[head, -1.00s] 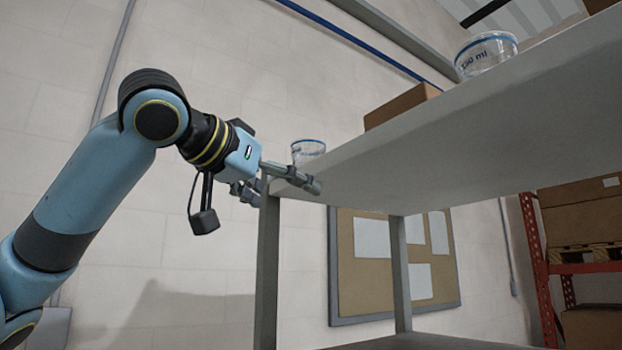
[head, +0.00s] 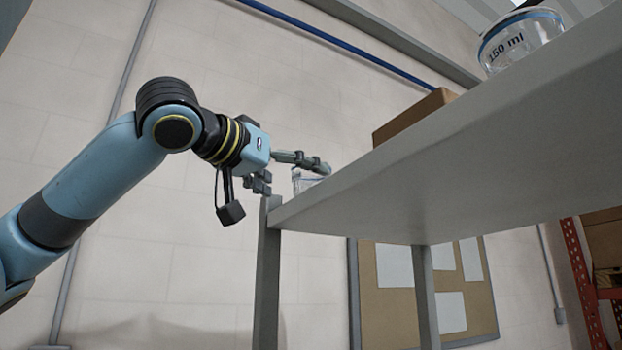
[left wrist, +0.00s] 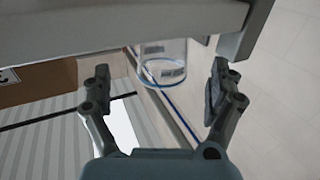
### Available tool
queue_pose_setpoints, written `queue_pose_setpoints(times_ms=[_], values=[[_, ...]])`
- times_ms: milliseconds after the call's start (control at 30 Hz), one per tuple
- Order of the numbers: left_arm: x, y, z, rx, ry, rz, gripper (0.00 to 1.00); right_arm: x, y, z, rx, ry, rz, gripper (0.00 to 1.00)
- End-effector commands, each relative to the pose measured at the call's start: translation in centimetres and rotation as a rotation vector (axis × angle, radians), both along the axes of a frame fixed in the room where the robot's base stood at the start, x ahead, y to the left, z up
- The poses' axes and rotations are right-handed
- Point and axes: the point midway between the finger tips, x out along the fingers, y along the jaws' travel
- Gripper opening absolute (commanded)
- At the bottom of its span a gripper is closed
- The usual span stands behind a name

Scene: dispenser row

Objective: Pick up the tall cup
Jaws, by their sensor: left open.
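A clear cup (head: 304,184) stands near the left end of the raised shelf, partly hidden by my left gripper (head: 296,171). In the left wrist view the same cup (left wrist: 163,62) has a blue ring and a dark marking. There it shows beyond and between the two parted fingers of my left gripper (left wrist: 159,88), and I see no finger touching it. A second clear cup (head: 519,38), with a blue band and "150 ml" on it, stands farther right on the shelf. The shelf hides part of its base. My right gripper is out of view.
The grey shelf (head: 430,175) is seen from below; its edge and leg (head: 268,275) are close to my left gripper. A cardboard box (head: 414,115) sits on it between the cups. A pinboard (head: 480,300) hangs behind.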

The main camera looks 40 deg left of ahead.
Motion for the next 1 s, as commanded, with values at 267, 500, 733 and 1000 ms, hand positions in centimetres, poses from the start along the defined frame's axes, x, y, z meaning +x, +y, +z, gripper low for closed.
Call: queue_pose_setpoints(times_ms=[267,500,733,1000], values=[[2.2,0.5,0.5,-0.002,0.003,0.0,0.92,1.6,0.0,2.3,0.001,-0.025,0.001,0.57],[5.3,1.3,1.3,-0.005,0.002,-0.002,0.92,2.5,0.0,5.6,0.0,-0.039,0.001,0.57],[6.4,1.5,0.8,0.002,0.0,0.0,0.92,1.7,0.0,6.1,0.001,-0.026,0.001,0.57],[6.4,1.5,0.8,0.002,0.0,0.0,0.78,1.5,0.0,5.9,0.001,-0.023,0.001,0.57]])
